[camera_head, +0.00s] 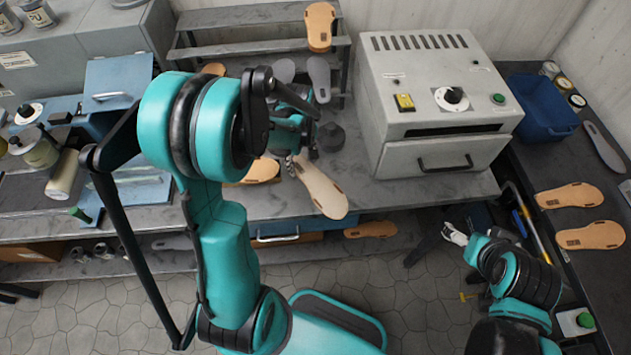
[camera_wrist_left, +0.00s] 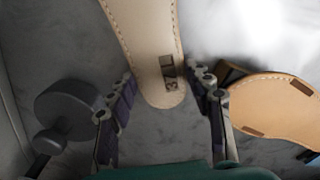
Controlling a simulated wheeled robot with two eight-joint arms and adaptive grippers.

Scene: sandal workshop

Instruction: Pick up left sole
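A pale beige sole (camera_head: 322,190) hangs over the front of the middle bench, its heel end at my left gripper (camera_head: 294,165). In the left wrist view the sole's rounded heel (camera_wrist_left: 150,45), with a dark number stamp, lies between the two fingers of the left gripper (camera_wrist_left: 161,88). A tan sole (camera_head: 262,171) lies on the bench just left of the gripper and also shows in the left wrist view (camera_wrist_left: 268,105). My right gripper (camera_head: 455,234) is empty, low by the right bench; its finger opening is too small to judge.
A grey oven (camera_head: 430,105) stands right of my left gripper. A stepped rack (camera_head: 250,47) with soles stands behind. A dark knob-like object (camera_wrist_left: 70,105) is beside the left finger. Tan soles (camera_head: 568,195) and a blue bin (camera_head: 545,108) are on the right bench.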

